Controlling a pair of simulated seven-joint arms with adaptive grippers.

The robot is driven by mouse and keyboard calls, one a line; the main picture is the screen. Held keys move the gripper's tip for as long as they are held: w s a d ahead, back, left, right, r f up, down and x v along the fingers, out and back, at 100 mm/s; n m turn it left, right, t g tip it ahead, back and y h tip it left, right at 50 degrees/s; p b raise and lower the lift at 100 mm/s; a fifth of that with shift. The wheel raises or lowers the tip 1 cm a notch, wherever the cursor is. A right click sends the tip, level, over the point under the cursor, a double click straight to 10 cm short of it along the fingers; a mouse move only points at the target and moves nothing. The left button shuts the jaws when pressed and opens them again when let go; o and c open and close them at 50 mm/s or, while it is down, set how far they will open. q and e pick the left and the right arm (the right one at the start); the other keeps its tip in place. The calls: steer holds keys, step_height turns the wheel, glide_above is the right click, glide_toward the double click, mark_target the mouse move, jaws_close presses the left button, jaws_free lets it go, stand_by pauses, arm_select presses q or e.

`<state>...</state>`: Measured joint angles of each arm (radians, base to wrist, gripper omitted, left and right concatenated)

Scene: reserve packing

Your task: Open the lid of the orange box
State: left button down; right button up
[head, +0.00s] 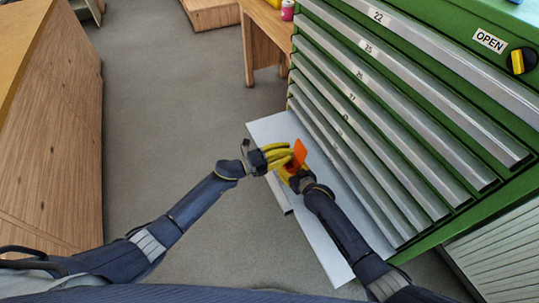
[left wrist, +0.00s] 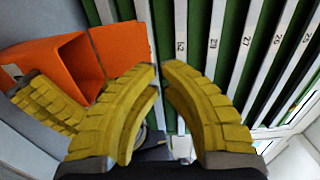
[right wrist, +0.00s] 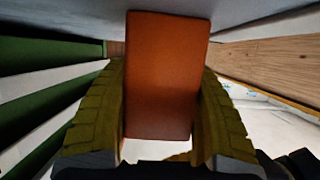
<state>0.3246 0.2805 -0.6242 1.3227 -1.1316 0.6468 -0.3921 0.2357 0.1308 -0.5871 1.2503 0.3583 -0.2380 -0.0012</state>
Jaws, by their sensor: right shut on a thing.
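The small orange box (head: 300,150) is held above a pale grey panel in the head view. My right gripper (head: 291,172) is shut on it; in the right wrist view the box (right wrist: 165,75) fills the space between both yellow fingers. In the left wrist view the box (left wrist: 45,62) shows a hollow, open end, and an orange flap (left wrist: 118,45), seemingly its lid, stands out to the right. My left gripper (left wrist: 159,65) is beside this flap, one finger overlapping it in the picture. A narrow gap shows between its fingertips. Whether it touches the flap is unclear.
A green cabinet (head: 473,43) with several numbered drawers rises close on the right. The pale grey panel (head: 330,245) juts out low in front of it. A wooden unit (head: 60,130) stands at the left. Grey floor (head: 165,110) between them is clear.

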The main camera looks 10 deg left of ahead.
arm_select(q)
steer(key=r+v, duration=0.2)
steer(key=v, duration=0.6)
arm_select(e)
steer(key=o, duration=1.3)
